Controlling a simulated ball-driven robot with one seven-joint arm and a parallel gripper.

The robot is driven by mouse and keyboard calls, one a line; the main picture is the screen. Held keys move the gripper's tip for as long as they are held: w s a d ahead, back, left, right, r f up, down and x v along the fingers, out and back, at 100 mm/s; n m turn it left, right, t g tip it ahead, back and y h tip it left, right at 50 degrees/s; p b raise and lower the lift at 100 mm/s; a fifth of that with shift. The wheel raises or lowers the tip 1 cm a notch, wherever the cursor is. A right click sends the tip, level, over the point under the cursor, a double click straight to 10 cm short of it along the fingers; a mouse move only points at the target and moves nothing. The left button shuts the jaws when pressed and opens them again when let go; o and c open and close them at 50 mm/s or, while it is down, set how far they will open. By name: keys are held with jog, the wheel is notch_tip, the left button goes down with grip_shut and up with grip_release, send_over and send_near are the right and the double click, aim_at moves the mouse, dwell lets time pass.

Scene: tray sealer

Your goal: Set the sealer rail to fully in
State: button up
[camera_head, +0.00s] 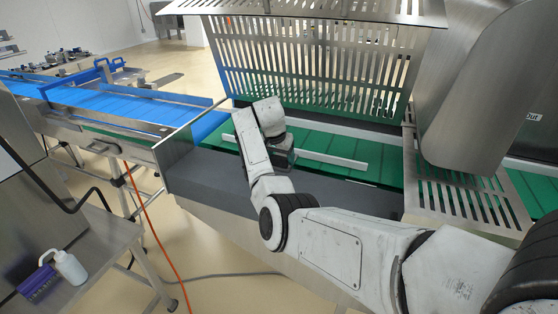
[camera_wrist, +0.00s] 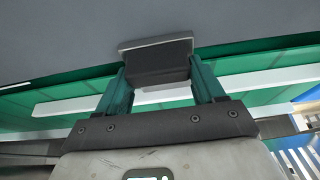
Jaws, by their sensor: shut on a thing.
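My gripper (camera_wrist: 160,85) has its two green fingers on either side of a dark block (camera_wrist: 160,62) with a pale metal plate along its upper edge. It is shut on this block, which lies against the grey panel (camera_wrist: 60,40) in the wrist view. In the head view my gripper (camera_head: 280,162) reaches down over the sealer's green bed, behind the grey front panel, and hides the block. A pale rail (camera_head: 335,159) lies across the green bed just right of my gripper; a pale bar also shows in the wrist view (camera_wrist: 70,106). Whether the block joins the rail is hidden.
A raised slotted guard (camera_head: 315,60) stands behind my gripper. A metal hood (camera_head: 470,90) and slotted plate (camera_head: 470,200) are at right. A blue conveyor (camera_head: 110,105) runs left. A white bottle (camera_head: 70,267) stands on a side table. An orange cable crosses the open floor.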

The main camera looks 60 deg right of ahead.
jog(key=shift+d+r, duration=0.15)
jog(key=shift+r, duration=0.05)
jog(key=o, duration=1.4)
jog(key=shift+d+f, duration=0.1)
jog(key=shift+d, duration=0.05)
jog(key=shift+o, duration=0.2)
jog(key=b+v, duration=0.1)
jog(key=v, duration=0.9)
jog(key=shift+a+r, duration=0.3)
